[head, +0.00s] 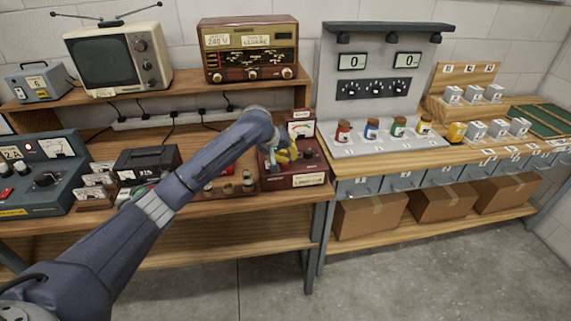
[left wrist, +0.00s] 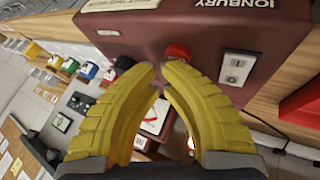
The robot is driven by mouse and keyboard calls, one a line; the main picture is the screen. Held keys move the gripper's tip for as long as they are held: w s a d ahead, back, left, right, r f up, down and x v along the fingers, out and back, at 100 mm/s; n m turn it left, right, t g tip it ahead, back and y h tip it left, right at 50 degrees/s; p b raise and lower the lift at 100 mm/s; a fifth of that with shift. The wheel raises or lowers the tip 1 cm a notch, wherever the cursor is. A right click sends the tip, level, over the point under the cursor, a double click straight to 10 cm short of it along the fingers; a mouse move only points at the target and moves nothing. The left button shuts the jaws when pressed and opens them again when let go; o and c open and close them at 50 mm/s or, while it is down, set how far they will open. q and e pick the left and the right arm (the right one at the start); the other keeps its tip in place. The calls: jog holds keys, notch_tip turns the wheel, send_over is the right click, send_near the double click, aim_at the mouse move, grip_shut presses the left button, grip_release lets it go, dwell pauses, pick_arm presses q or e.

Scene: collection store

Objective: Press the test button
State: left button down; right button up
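A dark red tester box (head: 297,176) with a label plate on its front stands at the right end of the left bench. My left gripper (head: 287,153), with yellow fingers, is over the top of this box. In the left wrist view, a round red button (left wrist: 178,52) sits on the tester's top, just beyond the fingertips of the left gripper (left wrist: 160,68). The fingertips are drawn together with nothing held between them. Whether they touch the button cannot be told. In the head view the arm and fingers hide the button. My right gripper is not in view.
A white switch plate (left wrist: 236,68) is beside the button. A white dial meter (head: 301,129) rises at the box's back. An old radio (head: 249,50) and a television (head: 118,60) stand on the shelf above. Coloured jars (head: 371,129) stand on the grey panel unit to the right.

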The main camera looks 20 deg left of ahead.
aim_at(288, 163)
pick_arm(q)
jog(key=shift+f, duration=0.2)
jog(key=shift+r, duration=0.1)
dwell(0.4)
jog(key=shift+r, duration=0.8)
jog(key=shift+r, duration=0.1)
jog(key=shift+r, duration=2.4)
